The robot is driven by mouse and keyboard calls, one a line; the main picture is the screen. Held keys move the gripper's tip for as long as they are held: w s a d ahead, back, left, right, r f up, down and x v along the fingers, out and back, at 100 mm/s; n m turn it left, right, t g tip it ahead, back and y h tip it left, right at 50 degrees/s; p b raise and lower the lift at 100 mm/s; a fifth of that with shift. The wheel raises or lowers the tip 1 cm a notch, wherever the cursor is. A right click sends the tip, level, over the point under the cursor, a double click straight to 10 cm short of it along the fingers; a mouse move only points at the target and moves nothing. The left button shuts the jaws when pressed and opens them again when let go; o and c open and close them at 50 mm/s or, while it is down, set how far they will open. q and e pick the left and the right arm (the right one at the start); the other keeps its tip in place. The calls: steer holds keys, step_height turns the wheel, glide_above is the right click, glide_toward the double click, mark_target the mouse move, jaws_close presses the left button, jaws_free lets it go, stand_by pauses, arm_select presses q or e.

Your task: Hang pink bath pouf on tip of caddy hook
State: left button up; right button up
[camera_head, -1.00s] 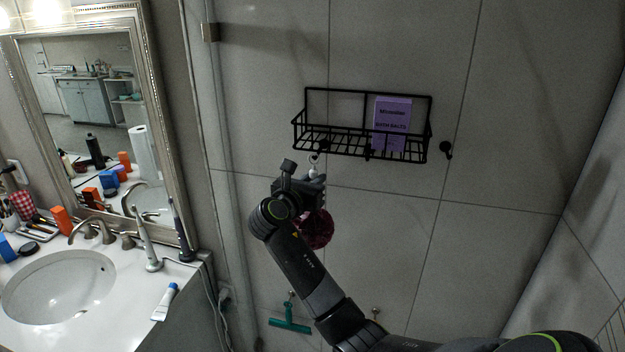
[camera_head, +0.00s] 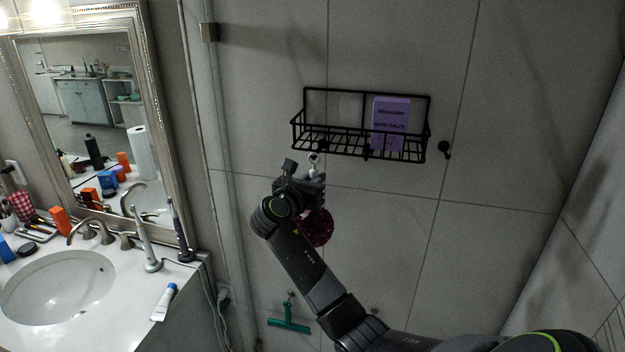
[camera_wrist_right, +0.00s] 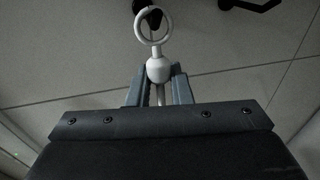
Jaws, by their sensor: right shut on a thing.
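The dark pink pouf (camera_head: 319,228) hangs below my right gripper (camera_head: 314,180), partly hidden by the arm. My right gripper is shut at the white bead (camera_wrist_right: 158,69) under the pouf's white ring (camera_wrist_right: 139,24). The ring stands upright above the fingers and also shows in the head view (camera_head: 314,158). The black wire caddy (camera_head: 303,125) is on the tiled wall. A dark caddy hook (camera_head: 322,147) is at its lower left, beside the ring. In the right wrist view a dark hook end shows through the ring opening; I cannot tell whether it passes through. My left gripper is not in view.
A purple bath salts box (camera_head: 390,122) stands in the caddy. A black wall hook (camera_head: 444,150) is to the right. A teal squeegee (camera_head: 289,326) hangs below. The sink counter (camera_head: 133,300) and mirror are at left. The wall right of the arm is clear.

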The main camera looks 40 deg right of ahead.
steer(key=shift+w+d+f+h+b, duration=0.15)
steer(key=shift+h+b, duration=0.15)
steer(key=shift+b, duration=0.45)
steer(key=shift+w+d+b, duration=0.1)
steer(key=shift+b, duration=0.35)
steer(key=shift+p, duration=0.45)
steer(key=o, duration=0.9)
